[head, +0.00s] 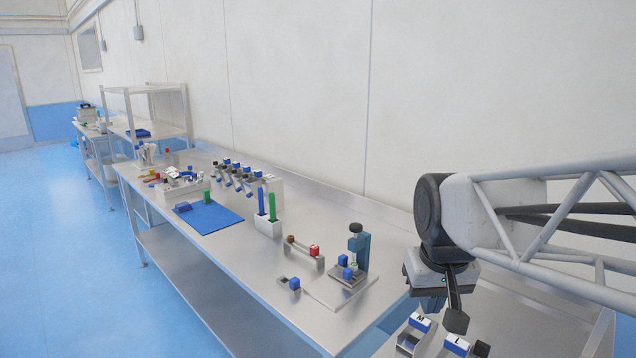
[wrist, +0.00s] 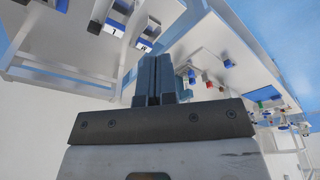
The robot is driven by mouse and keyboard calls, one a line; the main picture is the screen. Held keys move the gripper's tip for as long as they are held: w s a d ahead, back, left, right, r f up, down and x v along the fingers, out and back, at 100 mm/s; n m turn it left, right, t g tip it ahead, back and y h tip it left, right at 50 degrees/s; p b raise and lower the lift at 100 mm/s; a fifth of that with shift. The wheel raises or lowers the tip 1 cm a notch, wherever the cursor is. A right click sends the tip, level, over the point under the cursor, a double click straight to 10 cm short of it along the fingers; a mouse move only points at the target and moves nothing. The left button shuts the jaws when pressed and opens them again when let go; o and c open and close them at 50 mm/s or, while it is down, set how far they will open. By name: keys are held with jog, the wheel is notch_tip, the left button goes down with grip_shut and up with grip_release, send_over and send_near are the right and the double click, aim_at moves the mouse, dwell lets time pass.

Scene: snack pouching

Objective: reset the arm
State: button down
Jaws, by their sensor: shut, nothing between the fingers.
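My gripper (head: 454,312) hangs at the right of the head view, above the near table with the lettered blocks. Its fingers (wrist: 153,80) are together and empty in the wrist view. In the head view the fingers point down and stand apart from the blocks below. My arm reaches in from the right edge.
Blocks marked M (head: 420,322) and L (head: 456,345) sit below my gripper. The long steel table (head: 225,247) holds a blue press-like stand (head: 358,250), a white holder (head: 268,226) with blue and green sticks, and a blue mat (head: 212,219). Floor at left is clear.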

jog(key=s+f, duration=0.4)
jog(key=s, duration=0.6)
jog(key=shift+s+d+f+m, duration=0.2)
jog(key=shift+d+f+m, duration=0.1)
jog(key=shift+d+f, duration=0.1)
dwell(0.5)
